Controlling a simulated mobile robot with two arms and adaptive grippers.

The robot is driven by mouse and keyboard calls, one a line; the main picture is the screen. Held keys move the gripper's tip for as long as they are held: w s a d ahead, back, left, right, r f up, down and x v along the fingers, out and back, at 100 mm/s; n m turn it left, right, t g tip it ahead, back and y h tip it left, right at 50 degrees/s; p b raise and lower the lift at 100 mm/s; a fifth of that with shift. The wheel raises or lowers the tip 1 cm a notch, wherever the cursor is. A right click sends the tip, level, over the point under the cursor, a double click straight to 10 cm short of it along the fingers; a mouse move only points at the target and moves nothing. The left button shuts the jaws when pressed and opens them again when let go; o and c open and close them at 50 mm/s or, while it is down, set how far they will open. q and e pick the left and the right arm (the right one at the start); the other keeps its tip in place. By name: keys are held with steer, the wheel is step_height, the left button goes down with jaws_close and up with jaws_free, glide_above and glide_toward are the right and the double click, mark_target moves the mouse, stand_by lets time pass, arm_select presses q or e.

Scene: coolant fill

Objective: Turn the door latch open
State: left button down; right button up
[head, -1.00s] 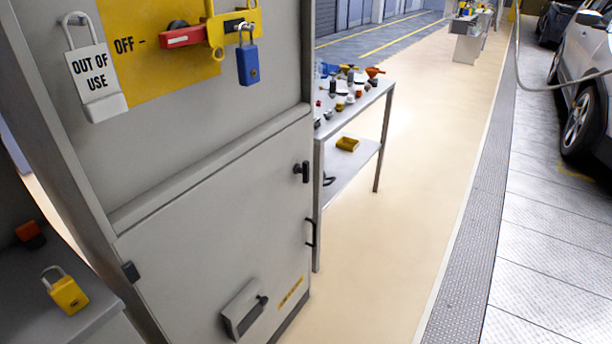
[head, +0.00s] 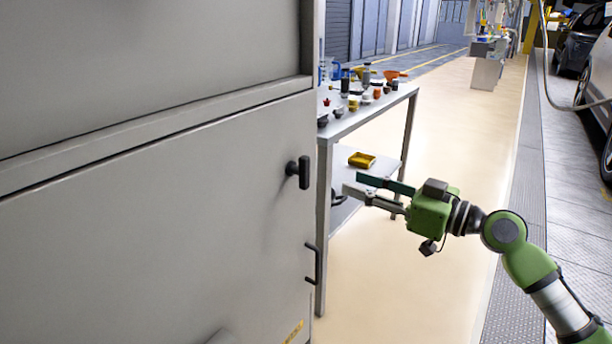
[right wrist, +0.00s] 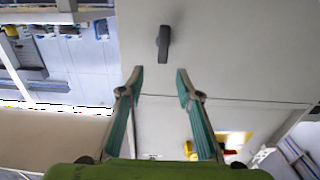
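The door latch (head: 299,172) is a black handle on the right side of the grey cabinet door (head: 170,225). In the head view it stands upright. It also shows in the right wrist view (right wrist: 163,43), ahead of the fingertips and roughly in line with the gap between them. My right gripper (head: 354,185) is to the right of the latch in the head view, its fingers pointing left toward the cabinet. In the right wrist view (right wrist: 160,77) the fingers are apart with nothing between them, clear of the latch. My left gripper is not in view.
A black pull handle (head: 314,263) is below the latch at the door's edge. A metal table (head: 402,98) crowded with bottles and small parts stands beside the cabinet, with a yellow tray (head: 362,160) on its lower shelf. The beige floor (head: 450,120) to the right is open.

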mark_target(308, 166)
steer(key=x, duration=1.3)
steer(key=shift+a+r+p, duration=0.3)
steer(key=shift+a+p, duration=0.1)
steer(key=shift+a, duration=0.1)
jaws_close()
